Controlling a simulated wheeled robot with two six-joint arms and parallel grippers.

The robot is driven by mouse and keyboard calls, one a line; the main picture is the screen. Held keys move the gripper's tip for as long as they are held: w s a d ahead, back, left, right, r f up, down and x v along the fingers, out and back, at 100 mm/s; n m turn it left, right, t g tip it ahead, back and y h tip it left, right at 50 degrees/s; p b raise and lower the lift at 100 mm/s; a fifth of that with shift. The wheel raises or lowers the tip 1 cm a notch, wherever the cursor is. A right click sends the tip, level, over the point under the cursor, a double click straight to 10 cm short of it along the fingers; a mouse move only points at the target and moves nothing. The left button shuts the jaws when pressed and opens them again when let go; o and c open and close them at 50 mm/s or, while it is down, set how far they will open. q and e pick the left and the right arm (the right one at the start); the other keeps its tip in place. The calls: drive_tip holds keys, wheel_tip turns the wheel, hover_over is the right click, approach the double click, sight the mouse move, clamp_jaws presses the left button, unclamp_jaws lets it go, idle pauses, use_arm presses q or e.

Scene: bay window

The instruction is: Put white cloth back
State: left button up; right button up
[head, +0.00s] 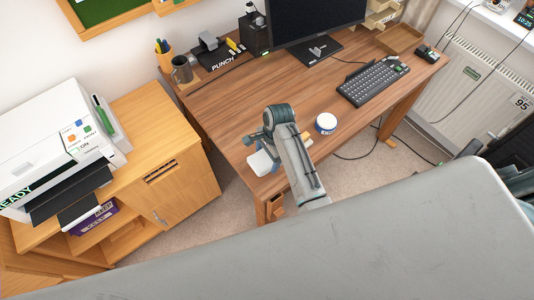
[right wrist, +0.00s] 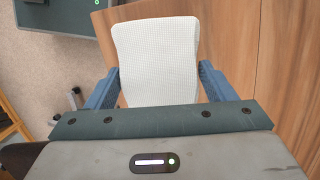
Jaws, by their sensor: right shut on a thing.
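The white cloth (right wrist: 157,50) has a fine waffle texture and lies between the two blue fingers of my right gripper (right wrist: 157,88) in the right wrist view. In the head view the cloth (head: 261,163) shows as a white patch at the desk's near left edge, partly hidden by my right gripper (head: 268,150) and arm. My right gripper is shut on the cloth. I cannot tell whether the cloth touches the desk top. My left gripper is not in view.
The wooden desk (head: 235,112) has clear room at its left and middle. A round white and blue container (head: 326,123) stands right of my arm. A keyboard (head: 374,83), monitor (head: 315,20) and grey mug (head: 182,70) stand farther back. A printer (head: 55,135) is left.

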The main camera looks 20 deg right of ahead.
drive_tip(key=shift+d+b+x, duration=0.2)
drive_tip(key=shift+b+x, duration=0.05)
drive_tip(key=shift+x, duration=0.6)
drive_tip(key=shift+d+b+x, duration=0.15)
drive_tip(key=shift+b+x, duration=0.1)
drive_tip(key=shift+x, duration=0.6)
drive_tip(key=shift+d+b+x, duration=0.2)
drive_tip(key=shift+b+x, duration=0.05)
drive_tip(key=shift+x, duration=0.6)
drive_tip(key=shift+w+f, duration=0.1)
drive_tip(key=shift+f, duration=0.25)
drive_tip(key=o, duration=1.2)
